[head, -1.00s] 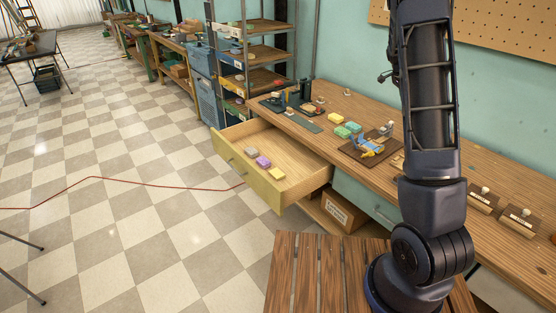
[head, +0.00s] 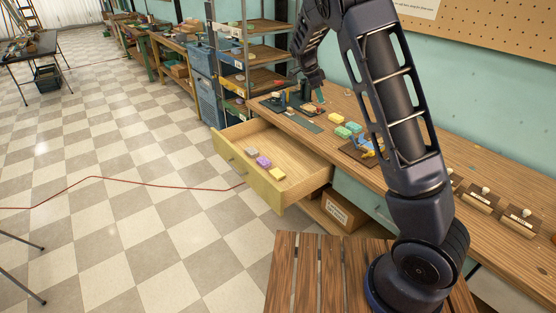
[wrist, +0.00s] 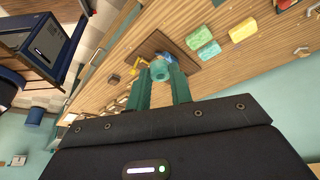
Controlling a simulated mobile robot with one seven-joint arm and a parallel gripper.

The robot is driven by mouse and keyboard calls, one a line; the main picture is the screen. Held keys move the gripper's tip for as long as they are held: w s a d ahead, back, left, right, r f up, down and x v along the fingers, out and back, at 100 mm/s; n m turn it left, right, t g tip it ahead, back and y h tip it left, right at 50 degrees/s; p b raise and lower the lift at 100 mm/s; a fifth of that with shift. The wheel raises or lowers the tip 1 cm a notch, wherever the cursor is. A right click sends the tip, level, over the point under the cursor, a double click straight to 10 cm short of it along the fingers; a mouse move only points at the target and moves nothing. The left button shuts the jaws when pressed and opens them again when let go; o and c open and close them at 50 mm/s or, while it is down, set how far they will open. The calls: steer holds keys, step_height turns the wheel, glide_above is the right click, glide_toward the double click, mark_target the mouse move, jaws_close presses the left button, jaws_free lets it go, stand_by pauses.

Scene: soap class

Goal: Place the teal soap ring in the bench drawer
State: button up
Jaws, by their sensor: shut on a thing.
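My gripper (wrist: 161,78) is shut on the teal soap ring (wrist: 157,71), which sits between its teal fingertips in the wrist view. In the head view my gripper (head: 319,94) hangs over the far part of the bench, and the ring is too small to make out there. The bench drawer (head: 311,178) is pulled out in the head view, open at the top. Inside it, near its front, lie a grey soap (head: 252,152), a purple soap (head: 264,162) and a yellow soap (head: 277,174). My gripper is behind and above the drawer, apart from it.
Green and yellow soaps (head: 342,131) lie on the bench top (head: 478,236) near a wooden board with a blue and yellow object (head: 366,146). Dark stands (head: 300,93) and a shelf rack (head: 268,55) are at the far end. The drawer's back half is bare.

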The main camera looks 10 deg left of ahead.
glide_above(297, 177)
steer(key=s, duration=0.4)
step_height(297, 177, down, 43)
steer(key=shift+w+r, duration=0.15)
steer(key=shift+r, duration=0.05)
steer(key=shift+f, duration=0.1)
steer(key=o, duration=0.9)
